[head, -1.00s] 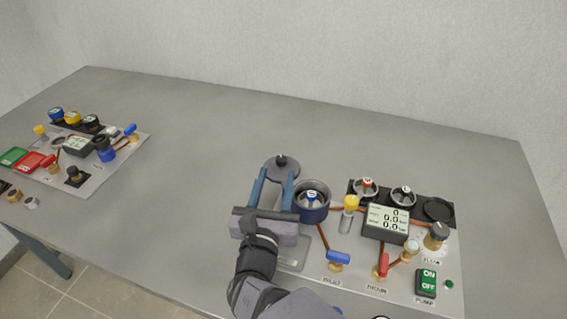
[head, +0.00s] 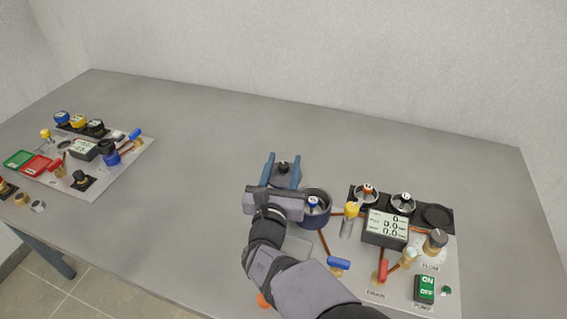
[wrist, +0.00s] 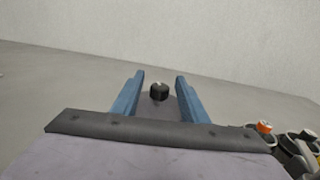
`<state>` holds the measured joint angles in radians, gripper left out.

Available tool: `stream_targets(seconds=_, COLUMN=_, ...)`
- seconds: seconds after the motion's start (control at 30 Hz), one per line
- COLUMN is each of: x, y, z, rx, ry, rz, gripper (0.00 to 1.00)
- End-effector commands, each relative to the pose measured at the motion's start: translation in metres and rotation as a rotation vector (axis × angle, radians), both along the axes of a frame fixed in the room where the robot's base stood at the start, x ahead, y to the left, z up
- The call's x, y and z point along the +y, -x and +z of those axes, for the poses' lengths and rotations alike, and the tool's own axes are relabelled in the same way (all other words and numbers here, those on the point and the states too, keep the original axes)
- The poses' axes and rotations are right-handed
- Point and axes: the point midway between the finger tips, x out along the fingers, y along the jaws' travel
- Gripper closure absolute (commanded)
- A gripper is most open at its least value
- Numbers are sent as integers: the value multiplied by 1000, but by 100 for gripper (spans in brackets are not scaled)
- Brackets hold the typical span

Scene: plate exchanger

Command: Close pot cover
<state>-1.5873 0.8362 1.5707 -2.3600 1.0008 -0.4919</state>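The pot cover, a grey disc with a black knob (head: 283,168), lies on the table behind the pot. In the wrist view its knob (wrist: 159,91) shows between the fingers, with a gap on each side; most of the disc is hidden by my gripper. My gripper (head: 284,157) is open, with its two blue fingers on either side of the knob, and holds nothing. The pot (head: 316,220), round and dark blue, stands uncovered just right of the gripper, with a blue-topped part inside it.
The near panel carries a grey display box (head: 387,228), a yellow-topped part (head: 351,210), a blue valve handle (head: 339,263) and a green pump switch (head: 425,288). A second panel (head: 108,175) lies at far left. The table between and behind is clear.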

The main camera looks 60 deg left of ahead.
Motion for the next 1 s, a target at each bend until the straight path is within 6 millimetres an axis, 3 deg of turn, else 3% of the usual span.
stream_targets(seconds=0.2, x=0, y=0, z=0, rx=0, ry=0, rz=0, gripper=60)
stream_targets(seconds=0.37, x=0, y=0, z=0, rx=0, ry=0, rz=0, gripper=98)
stream_targets(seconds=0.4, x=0, y=0, z=0, rx=0, ry=0, rz=0, gripper=100)
stream_targets(seconds=0.73, x=0, y=-2, z=-1, rx=0, ry=0, rz=-27, gripper=100)
stream_targets(seconds=1.0, x=-2, y=-8, z=-3, rx=2, ry=-3, rz=-154, gripper=100)
